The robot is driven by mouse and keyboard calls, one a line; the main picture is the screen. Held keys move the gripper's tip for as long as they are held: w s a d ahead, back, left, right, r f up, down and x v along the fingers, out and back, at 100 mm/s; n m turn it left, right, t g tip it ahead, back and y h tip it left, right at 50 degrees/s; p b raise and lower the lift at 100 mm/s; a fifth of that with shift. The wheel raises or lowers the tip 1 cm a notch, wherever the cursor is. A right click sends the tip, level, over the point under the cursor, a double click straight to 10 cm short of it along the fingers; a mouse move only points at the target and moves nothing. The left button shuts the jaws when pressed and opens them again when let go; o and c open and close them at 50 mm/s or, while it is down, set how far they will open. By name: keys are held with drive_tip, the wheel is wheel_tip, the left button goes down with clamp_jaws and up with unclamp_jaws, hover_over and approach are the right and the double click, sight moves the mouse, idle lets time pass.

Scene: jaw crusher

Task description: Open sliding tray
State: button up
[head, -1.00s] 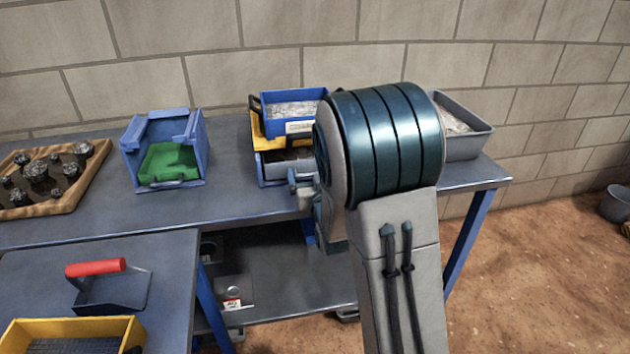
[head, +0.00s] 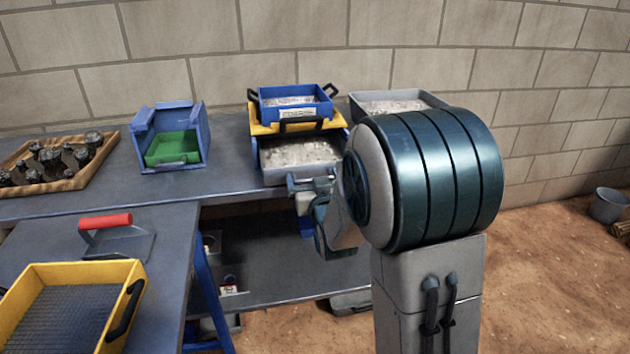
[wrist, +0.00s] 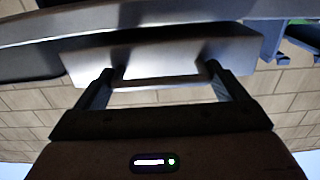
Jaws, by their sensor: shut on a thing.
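The sliding tray (head: 285,178) is grey metal with pale grey crushed material in it. It sits in the lower opening of a blue housing (head: 256,155), under a yellow sieve tray (head: 270,128), and stands out at the front over the bench edge. My gripper (head: 306,186) is at the tray's front, partly hidden by my arm in the head view. In the wrist view my gripper (wrist: 160,78) is shut on the tray's handle, close below the metallic tray front (wrist: 150,50). The exact finger contact is dark and hard to see.
A blue tray (head: 290,102) of pale material stands on top of the stack. A grey bin (head: 385,97) is behind at right. A blue box with a green tray (head: 172,148) and a wooden tray of rocks (head: 75,183) are left. Open floor lies right.

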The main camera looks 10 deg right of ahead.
drive_tip(key=o, duration=1.1)
drive_tip(key=shift+a, duration=0.3)
drive_tip(key=shift+d, duration=0.1)
drive_tip(key=shift+s+d+b, duration=0.1)
drive_tip(key=shift+s+b, duration=4.95)
drive_tip(key=shift+s, duration=1.85)
